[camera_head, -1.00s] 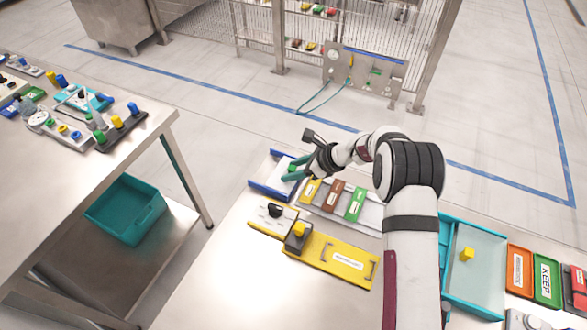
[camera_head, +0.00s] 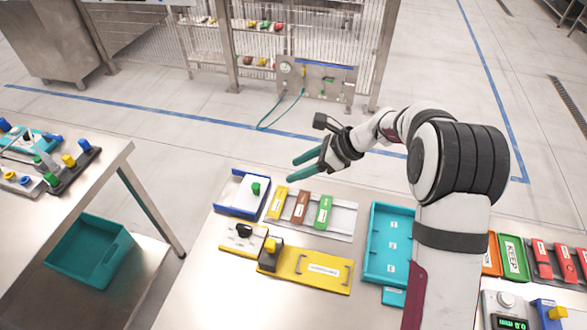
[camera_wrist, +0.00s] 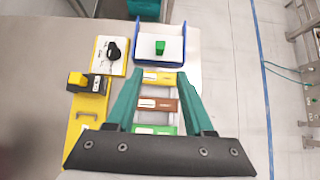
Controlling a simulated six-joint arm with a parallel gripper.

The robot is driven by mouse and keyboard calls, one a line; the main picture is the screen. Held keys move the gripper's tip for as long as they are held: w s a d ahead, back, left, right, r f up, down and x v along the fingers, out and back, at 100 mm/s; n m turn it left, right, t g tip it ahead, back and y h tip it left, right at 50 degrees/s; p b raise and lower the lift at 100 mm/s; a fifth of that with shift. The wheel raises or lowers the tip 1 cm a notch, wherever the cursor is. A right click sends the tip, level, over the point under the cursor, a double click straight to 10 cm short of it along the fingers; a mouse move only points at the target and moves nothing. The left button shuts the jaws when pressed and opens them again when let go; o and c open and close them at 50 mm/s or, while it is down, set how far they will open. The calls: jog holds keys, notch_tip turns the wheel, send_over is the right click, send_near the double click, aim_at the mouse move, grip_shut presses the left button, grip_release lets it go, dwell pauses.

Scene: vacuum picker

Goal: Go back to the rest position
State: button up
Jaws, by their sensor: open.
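My gripper (camera_head: 305,164) is open and empty, with teal fingers spread apart. It is raised above the far edge of the steel table (camera_head: 190,290), clear of the things on it. In the wrist view my gripper (camera_wrist: 162,75) has its fingers over a rack of coloured labelled blocks, with nothing between them in its grip. A small green piece (camera_head: 256,188) sits in the blue-rimmed tray (camera_head: 232,208); it also shows in the wrist view (camera_wrist: 160,47).
The rack holds a yellow block (camera_head: 277,203), a brown block (camera_head: 301,207) and a green block (camera_head: 323,211). A yellow plate (camera_head: 310,283), a black-knobbed panel (camera_head: 230,240) and a teal tray (camera_head: 375,270) lie nearer. Another table with a teal bin (camera_head: 88,255) stands left.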

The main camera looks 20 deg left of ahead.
jog(key=shift+r, duration=0.1)
jog(key=s+d+r+n+h, duration=0.2)
jog(key=s+d+r+n, duration=0.45)
jog(key=s, duration=0.55)
jog(key=s+d+n+h, duration=0.2)
jog(key=s+d, duration=0.4)
jog(key=s, duration=0.4)
jog(key=s+d+n+h, duration=0.3)
jog(key=s+d, duration=0.3)
jog(key=s, duration=0.4)
jog(key=shift+s+r+n, duration=0.2)
jog(key=shift+r+n, duration=0.2)
jog(key=shift+n, duration=0.05)
